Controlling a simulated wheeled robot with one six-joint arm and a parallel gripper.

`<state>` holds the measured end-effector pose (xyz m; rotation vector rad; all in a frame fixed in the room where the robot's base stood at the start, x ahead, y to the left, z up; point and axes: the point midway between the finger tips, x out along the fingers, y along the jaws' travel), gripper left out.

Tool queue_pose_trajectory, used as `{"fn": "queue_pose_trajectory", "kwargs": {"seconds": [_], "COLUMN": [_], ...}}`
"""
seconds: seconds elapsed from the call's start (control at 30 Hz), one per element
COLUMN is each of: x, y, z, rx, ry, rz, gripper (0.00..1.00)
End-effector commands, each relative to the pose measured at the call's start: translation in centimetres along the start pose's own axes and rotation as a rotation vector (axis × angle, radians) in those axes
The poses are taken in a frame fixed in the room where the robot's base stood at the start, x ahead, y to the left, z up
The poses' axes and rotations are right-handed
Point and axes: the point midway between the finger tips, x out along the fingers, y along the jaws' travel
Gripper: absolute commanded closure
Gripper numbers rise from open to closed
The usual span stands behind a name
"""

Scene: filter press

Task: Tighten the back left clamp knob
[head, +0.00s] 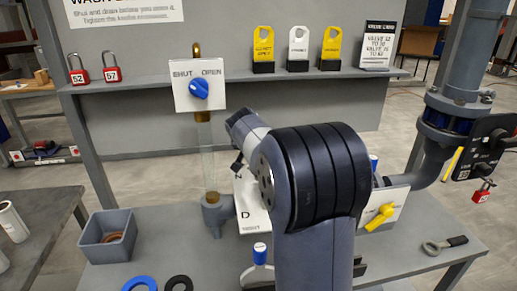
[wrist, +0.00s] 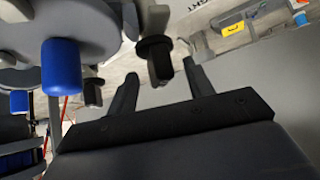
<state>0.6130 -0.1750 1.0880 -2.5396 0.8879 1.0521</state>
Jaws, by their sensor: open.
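In the wrist view my gripper (wrist: 161,72) is open, one dark finger on each side of a dark clamp knob (wrist: 156,60) with a grey stem. Gaps show on both sides of this knob, and I cannot tell how deep it sits between the fingers. A second dark knob (wrist: 92,92) is further left. A large grey round plate (wrist: 85,25) fills the upper left, with a blue-capped handle (wrist: 61,80) in front of it. In the head view my arm hides most of the press, its clamp knobs and my fingers. I cannot confirm which knob is the back left one.
In the head view blue-tipped posts (head: 260,254) show beside my arm. A yellow valve handle (head: 380,216) is at right and a wrench (head: 445,245) beyond it. A glass tube with a SHUT/OPEN blue knob (head: 199,88) and a grey bin (head: 107,237) stand left.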

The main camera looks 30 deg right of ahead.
Motion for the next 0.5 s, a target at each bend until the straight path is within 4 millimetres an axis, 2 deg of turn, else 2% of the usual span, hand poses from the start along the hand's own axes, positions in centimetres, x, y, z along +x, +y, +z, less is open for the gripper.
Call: {"fn": "queue_pose_trajectory", "kwargs": {"seconds": [0.37,0.5], "x": [0.6,0.59], "y": [0.01,0.0], "z": [0.02,0.02], "rx": [0.0,0.0], "ry": [0.0,0.0], "rz": [0.0,0.0], "gripper": [0.5,0.62]}}
